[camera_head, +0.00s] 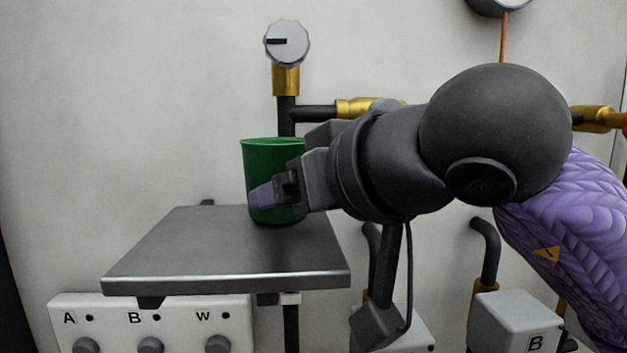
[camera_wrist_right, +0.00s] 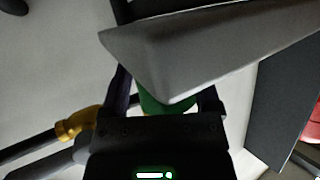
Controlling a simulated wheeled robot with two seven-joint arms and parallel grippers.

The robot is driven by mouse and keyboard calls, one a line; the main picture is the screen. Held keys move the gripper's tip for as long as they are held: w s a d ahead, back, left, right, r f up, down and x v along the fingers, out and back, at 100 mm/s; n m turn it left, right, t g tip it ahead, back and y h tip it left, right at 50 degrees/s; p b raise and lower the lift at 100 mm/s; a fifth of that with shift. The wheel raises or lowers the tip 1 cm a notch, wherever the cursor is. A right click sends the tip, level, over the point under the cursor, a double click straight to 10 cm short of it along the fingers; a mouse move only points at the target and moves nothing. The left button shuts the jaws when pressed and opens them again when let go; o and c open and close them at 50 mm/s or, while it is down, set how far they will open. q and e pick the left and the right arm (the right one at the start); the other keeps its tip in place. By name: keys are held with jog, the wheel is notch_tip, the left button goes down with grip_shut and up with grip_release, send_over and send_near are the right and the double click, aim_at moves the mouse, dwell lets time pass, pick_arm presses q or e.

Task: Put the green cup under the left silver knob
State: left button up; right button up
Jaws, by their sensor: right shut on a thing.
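The green cup (camera_head: 262,155) is upright over the back part of the grey metal shelf (camera_head: 200,255). I cannot tell for sure whether its base touches the shelf. A silver knob (camera_head: 287,43) on a brass and black pipe is above it, slightly right of the cup in the picture. My right gripper (camera_head: 277,190) comes from the right and is shut on the cup, covering its right side. In the right wrist view only a small green part of the cup (camera_wrist_right: 165,103) shows between the dark fingers. My left gripper is not in view.
A white panel (camera_head: 180,316) marked A, B and W with grey dials is below the shelf. A brass-fitted pipe (camera_head: 355,107) runs right behind my arm. A grey box (camera_head: 510,315) marked B is at lower right. The shelf's front and left are bare.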

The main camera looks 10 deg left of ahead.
jog(key=o, duration=1)
jog(key=shift+o, duration=0.2)
jog(key=shift+s+r, duration=0.1)
jog(key=shift+r, duration=0.05)
jog(key=b+v, duration=0.3)
jog(key=v, duration=0.9)
